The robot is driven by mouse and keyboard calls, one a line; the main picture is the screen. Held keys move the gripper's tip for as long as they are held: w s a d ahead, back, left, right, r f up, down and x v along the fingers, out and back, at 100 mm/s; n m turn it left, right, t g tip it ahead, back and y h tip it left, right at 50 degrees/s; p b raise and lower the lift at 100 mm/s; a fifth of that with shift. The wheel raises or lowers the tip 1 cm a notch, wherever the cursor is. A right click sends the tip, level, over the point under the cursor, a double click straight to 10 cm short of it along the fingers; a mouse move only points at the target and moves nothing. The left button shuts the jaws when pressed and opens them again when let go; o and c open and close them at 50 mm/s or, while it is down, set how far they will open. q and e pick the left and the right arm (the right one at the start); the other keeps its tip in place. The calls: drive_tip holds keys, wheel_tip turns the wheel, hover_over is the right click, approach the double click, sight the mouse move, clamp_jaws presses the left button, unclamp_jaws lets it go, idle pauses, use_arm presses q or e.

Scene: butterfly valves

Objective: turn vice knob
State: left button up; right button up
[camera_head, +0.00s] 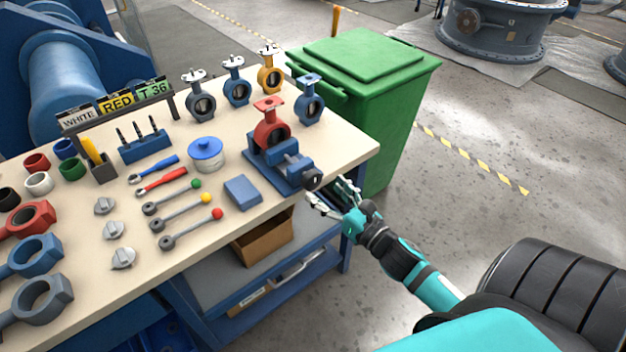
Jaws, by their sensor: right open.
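A blue vice (280,165) stands at the right front corner of the workbench, with a red butterfly valve (270,130) upright in it. The vice's dark round knob (312,179) faces the bench's front right edge. My right gripper (328,196) is open and empty, just right of and below the knob in the picture. Its fingers are spread close to the knob; I cannot tell whether they touch it. My left gripper is out of view.
The workbench (222,225) holds several valves, lever handles, wrenches and a blue round tin (206,152). A green bin (375,75) stands behind the bench's right end. A cardboard box (262,243) sits on the lower shelf. The floor at the right is largely clear.

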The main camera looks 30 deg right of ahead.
sight(315, 182)
drive_tip(key=w, duration=0.5)
drive_tip(key=shift+w+a+b, duration=0.25)
drive_tip(key=shift+b, duration=0.1)
drive_tip(key=c, duration=1.2)
drive_tip(key=shift+o, duration=0.2)
drive_tip(key=shift+m, duration=0.3)
